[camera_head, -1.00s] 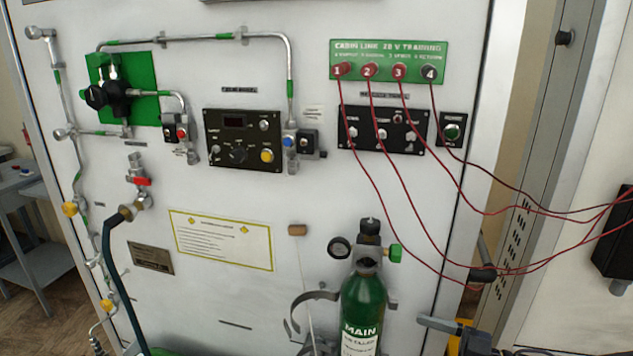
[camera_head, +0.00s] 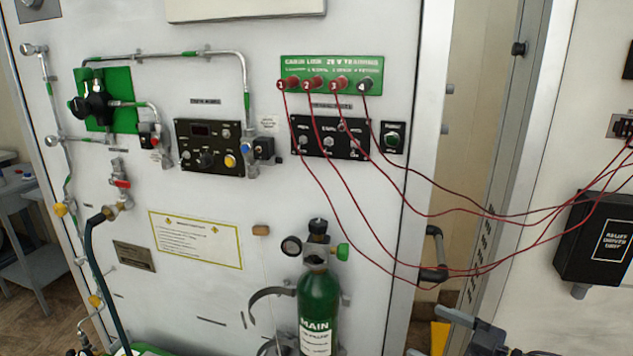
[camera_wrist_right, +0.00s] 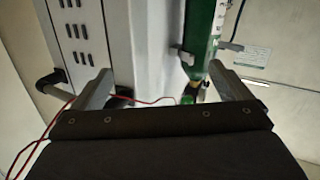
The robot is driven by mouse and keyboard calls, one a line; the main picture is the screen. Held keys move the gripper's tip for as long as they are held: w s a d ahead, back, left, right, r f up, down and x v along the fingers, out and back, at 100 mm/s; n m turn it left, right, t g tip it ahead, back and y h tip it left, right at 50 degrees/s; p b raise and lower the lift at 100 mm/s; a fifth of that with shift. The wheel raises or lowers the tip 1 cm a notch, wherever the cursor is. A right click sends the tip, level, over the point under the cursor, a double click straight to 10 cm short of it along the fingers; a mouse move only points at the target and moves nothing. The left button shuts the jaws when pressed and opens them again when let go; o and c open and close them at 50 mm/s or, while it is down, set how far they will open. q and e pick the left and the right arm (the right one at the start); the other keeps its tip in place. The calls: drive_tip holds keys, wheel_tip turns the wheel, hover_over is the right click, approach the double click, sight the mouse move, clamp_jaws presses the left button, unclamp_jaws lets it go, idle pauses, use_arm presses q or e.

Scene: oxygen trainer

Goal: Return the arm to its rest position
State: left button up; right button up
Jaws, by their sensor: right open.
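My right gripper (camera_head: 437,334) shows at the bottom edge of the head view, in front of the panel's lower right side. Its jaws are apart with nothing between them. In the right wrist view my right gripper (camera_wrist_right: 162,72) shows its two grey fingers spread wide. The green MAIN cylinder (camera_head: 318,292) stands left of the gripper in the head view, apart from it. The cylinder also shows upside down beyond the fingers in the wrist view (camera_wrist_right: 200,35). Most of my right arm is out of the head view. My left gripper is not in view.
Red leads run from the green cabin link board (camera_head: 332,68) to the right, above the gripper. A dark handle (camera_head: 435,255) projects from the panel's right edge. A black driver unit (camera_head: 597,240) is at the right. A grey side table (camera_head: 38,265) stands left.

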drive_tip(key=w+d+r+m+t+h+p, duration=0.2)
drive_tip(key=d+r+m+t+h+p, duration=0.15)
drive_tip(key=d+r+m+h, duration=0.45)
drive_tip(key=s+d+r+m+g+h+p, duration=0.1)
drive_tip(key=s+m+g+h+p, duration=0.1)
drive_tip(key=s+h, duration=0.3)
drive_tip(key=s+a+f+m+g+y+p, duration=0.1)
drive_tip(key=s+a+g+y, duration=0.1)
drive_tip(key=s+a, duration=0.3)
drive_tip(key=s+a+f+m+g+y+p, duration=0.1)
drive_tip(key=s+a+g, duration=0.4)
drive_tip(key=s, duration=0.8)
drive_tip(key=shift+s+a+y+p, duration=0.3)
drive_tip(key=shift+y+p, duration=0.1)
drive_tip(key=shift+p, duration=0.3)
drive_tip(key=shift+d+f, duration=0.1)
